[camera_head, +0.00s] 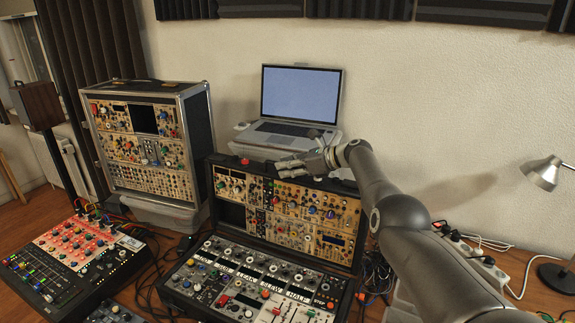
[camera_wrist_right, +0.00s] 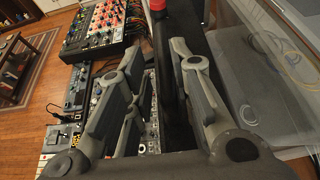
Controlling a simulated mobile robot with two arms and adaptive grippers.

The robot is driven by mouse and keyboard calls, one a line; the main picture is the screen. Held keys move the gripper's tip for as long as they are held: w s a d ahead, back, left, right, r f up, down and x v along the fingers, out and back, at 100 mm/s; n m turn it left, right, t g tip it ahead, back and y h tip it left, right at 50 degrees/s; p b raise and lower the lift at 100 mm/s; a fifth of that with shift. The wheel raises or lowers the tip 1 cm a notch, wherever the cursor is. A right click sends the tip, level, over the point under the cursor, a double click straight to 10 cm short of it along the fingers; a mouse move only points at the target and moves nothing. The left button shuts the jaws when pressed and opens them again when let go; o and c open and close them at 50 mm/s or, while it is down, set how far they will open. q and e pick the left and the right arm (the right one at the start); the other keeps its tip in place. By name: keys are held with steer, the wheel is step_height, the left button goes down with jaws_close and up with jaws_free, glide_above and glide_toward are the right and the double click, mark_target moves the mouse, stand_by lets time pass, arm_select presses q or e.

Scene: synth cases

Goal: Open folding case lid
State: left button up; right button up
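The folding case is black and stands open at the centre of the head view. Its lid (camera_head: 262,232), filled with tan modules, stands up and leans back behind the base (camera_head: 215,310), which carries black panels, knobs and sliders. My right gripper (camera_head: 281,166) is at the lid's top edge, reaching in from the right. In the right wrist view the gripper (camera_wrist_right: 158,55) is open, with its fingers apart on either side of the lid's black edge (camera_wrist_right: 172,105); a gap shows by the left finger. Contact with the right finger is unclear. My left gripper is not in view.
A laptop (camera_head: 300,95) on a stand is close behind the lid. A tall module case (camera_head: 150,150) and a red-and-black mixer (camera_head: 75,250) stand to the left. Cables and a power strip (camera_head: 470,255) lie right. A lamp (camera_head: 545,172) stands far right.

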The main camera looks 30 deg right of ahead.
steer(key=shift+o, duration=0.7)
steer(key=shift+w, duration=0.15)
steer(key=shift+r, duration=0.15)
steer(key=shift+s+d+r, duration=0.15)
steer(key=shift+s+d, duration=0.05)
steer(key=shift+d, duration=0.05)
steer(key=v, duration=1.1)
steer(key=shift+s+d, duration=0.2)
steer(key=shift+a+f, duration=0.1)
steer(key=shift+f, duration=0.15)
